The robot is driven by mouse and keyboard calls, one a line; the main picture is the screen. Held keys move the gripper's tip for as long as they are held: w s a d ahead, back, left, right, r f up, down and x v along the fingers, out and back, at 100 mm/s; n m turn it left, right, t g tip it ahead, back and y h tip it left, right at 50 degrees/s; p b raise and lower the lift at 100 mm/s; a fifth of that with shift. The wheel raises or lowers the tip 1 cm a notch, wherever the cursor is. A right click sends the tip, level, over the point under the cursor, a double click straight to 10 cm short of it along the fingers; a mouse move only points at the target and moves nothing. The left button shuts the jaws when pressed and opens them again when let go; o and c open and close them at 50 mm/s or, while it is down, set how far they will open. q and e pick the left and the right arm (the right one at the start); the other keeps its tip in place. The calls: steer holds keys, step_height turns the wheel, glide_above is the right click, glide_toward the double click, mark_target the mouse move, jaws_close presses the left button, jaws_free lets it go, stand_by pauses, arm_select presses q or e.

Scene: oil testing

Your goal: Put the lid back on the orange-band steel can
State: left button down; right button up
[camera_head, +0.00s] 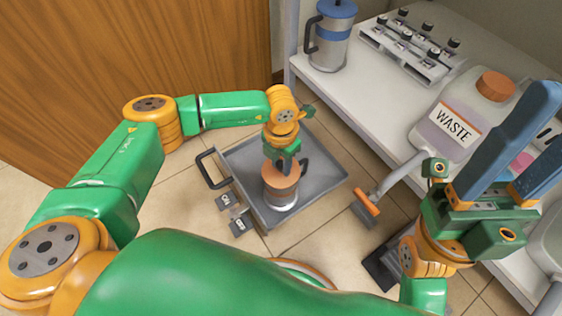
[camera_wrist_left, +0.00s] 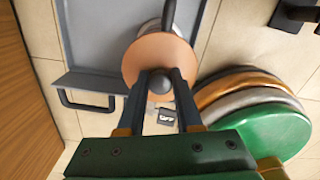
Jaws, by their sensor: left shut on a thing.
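The steel can with the orange band (camera_head: 282,204) stands upright in the grey tray (camera_head: 325,180) in the head view. Its dark handle is on the right side. The orange lid (camera_head: 278,172) is over the can's top; it also shows as a disc in the left wrist view (camera_wrist_left: 150,52). My left gripper (camera_head: 283,157) points down over the can, its fingers shut on the lid's round grey knob (camera_wrist_left: 158,84). The lid hides the can's mouth, so I cannot tell whether it is fully seated. My right gripper (camera_head: 538,140) is raised at the right, its blue fingers apart and empty.
A blue-band steel can (camera_head: 329,45) and a rack of small bottles (camera_head: 410,50) stand on the white bench (camera_head: 385,95). A WASTE jug (camera_head: 450,125) stands near my right gripper. Two small labelled pieces (camera_head: 232,211) lie beside the tray's left edge.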

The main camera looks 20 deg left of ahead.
stand_by(0.3)
arm_select(q)
jaws_free()
stand_by(0.4)
